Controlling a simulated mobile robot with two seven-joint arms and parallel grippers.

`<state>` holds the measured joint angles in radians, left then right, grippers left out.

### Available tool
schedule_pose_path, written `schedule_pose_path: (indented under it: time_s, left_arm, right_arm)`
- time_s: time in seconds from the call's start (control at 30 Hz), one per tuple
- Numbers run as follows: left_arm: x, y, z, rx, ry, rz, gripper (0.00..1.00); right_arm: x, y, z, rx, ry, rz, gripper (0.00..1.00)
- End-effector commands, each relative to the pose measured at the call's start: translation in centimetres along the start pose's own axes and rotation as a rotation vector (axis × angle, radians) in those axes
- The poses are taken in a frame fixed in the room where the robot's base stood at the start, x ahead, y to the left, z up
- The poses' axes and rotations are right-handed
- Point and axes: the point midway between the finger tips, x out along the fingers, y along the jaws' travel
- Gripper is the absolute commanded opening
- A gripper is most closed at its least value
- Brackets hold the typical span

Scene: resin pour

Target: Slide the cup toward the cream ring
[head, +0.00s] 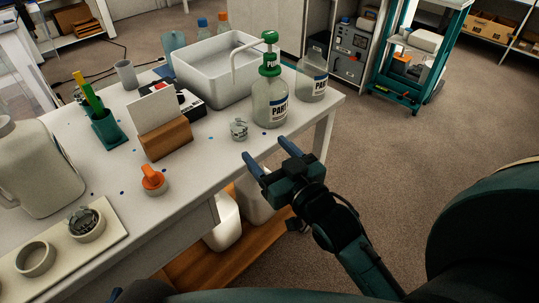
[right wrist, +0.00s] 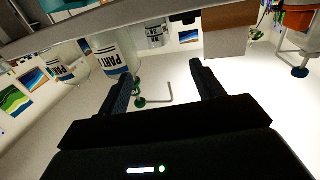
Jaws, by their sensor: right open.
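A small clear cup (head: 238,129) with dark markings stands upright on the white table, left of the clear pump bottle. A cream ring (head: 36,259) lies empty on a pale board (head: 128,232) at the lower left. A second cream ring (head: 88,234) on that board has a clear, dark-marked piece inside it. My right gripper (head: 268,157) is open and empty at the table's front edge, just right of and nearer than the cup. Its two fingers also show apart in the right wrist view (right wrist: 164,87). Only a blue tip, probably my left gripper's, shows at the bottom edge.
A green-topped pump bottle (head: 271,103) and another labelled bottle (head: 312,83) stand right of the cup. A wooden block with a white card (head: 166,140) and an orange-topped piece (head: 153,179) stand left. A white tub (head: 216,78) is behind. Bare tabletop lies along the front.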

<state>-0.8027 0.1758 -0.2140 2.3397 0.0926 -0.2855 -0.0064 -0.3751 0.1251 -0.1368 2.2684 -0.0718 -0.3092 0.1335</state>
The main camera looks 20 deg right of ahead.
Motion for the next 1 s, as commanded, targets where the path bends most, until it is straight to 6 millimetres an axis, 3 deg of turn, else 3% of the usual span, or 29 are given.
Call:
schedule_pose_path:
  time_s: [0.33, 0.8, 1.0]
  left_arm:
    - [0.0, 0.0, 0.0, 0.0, 0.0, 0.0, 0.36]
    - [0.0, -0.1, -0.2, 0.005, 0.02, -0.002, 0.36]
    - [-0.2, -0.1, -0.1, 0.005, 0.024, -0.005, 0.36]
  right_arm:
    - [1.3, 0.0, 0.0, 0.0, 0.002, 0.0, 0.67]
    - [10.0, 0.0, 0.0, 0.0, 0.0, 0.0, 0.67]
    - [12.4, -0.1, 0.1, 0.0, 0.0, 0.0, 0.67]
